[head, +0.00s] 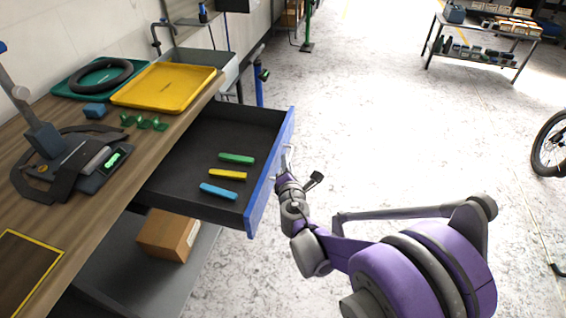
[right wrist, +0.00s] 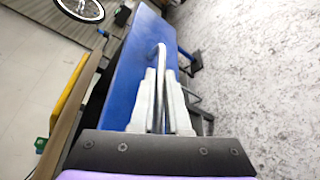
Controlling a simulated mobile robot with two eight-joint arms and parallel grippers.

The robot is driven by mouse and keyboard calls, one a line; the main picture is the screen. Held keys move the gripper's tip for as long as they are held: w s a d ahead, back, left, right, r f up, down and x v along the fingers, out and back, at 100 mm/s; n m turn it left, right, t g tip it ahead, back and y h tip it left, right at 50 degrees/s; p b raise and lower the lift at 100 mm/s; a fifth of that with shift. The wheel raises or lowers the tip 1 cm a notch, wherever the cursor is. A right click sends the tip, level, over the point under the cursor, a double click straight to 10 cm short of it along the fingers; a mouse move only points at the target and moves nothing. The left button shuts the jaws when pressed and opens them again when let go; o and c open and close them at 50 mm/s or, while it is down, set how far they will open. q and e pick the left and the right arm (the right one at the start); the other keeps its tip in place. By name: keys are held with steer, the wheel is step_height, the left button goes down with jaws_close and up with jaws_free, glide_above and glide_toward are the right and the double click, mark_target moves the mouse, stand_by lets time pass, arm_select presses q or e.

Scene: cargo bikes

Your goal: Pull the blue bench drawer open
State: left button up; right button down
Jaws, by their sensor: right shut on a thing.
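The blue bench drawer (head: 259,198) stands well out from under the wooden bench top in the head view. Inside its dark tray lie a green, a yellow and a blue tool. My right gripper (head: 284,172) is at the outside of the drawer's blue front. In the right wrist view my right gripper (right wrist: 162,100) has its pale fingers shut on the drawer's metal handle (right wrist: 161,56), with the blue front (right wrist: 135,70) beside it. My left gripper is not in view.
The bench top (head: 60,110) holds a yellow tray (head: 164,87), a green tray with a black ring, a strap and a small device. A cardboard box (head: 168,235) sits on the shelf below the drawer.

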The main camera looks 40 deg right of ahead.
steer(key=c, duration=1.2)
jaws_free()
steer(key=p+v, duration=0.2)
steer(key=v, duration=0.8)
steer(key=shift+s+a, duration=0.2)
steer(key=shift+s, duration=0.15)
